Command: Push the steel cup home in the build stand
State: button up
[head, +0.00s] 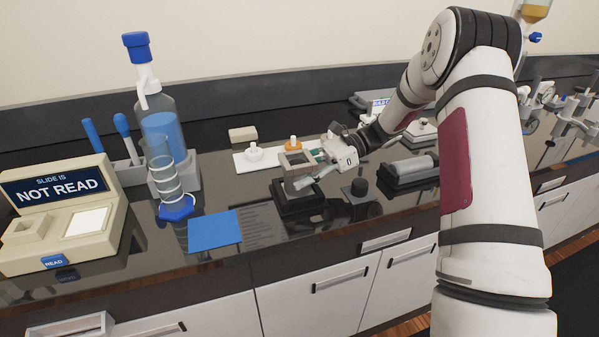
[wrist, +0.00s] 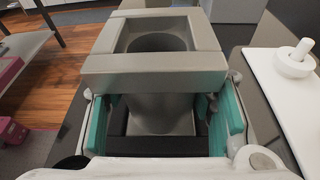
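The build stand (head: 297,196) has a dark base on the black counter, with a grey square frame (head: 296,158) above it. In the wrist view the frame (wrist: 152,67) has a round opening, and a plain grey cylinder (wrist: 162,112) stands below its near bar. This cylinder seems to be the steel cup, but its lower end and seating are not clear. My gripper (head: 318,160) is at the stand's right side in the head view. In the wrist view its teal-padded fingers (wrist: 162,108) stand wide apart on either side of the cylinder; contact is not clear.
A white tray (head: 242,160) with a white knobbed piece (head: 254,151) and an orange-topped piece (head: 293,143) lies behind. A blue mat (head: 214,231), a blue-capped bottle (head: 162,125) and a reader showing NOT READ (head: 62,215) are left. A grey cylindrical device (head: 408,170) is right.

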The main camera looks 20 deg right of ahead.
jog(key=o, duration=0.4)
jog(key=shift+r, duration=0.1)
jog(key=shift+c, duration=0.2)
jog(key=v, duration=1.2)
jog(key=shift+s, duration=0.1)
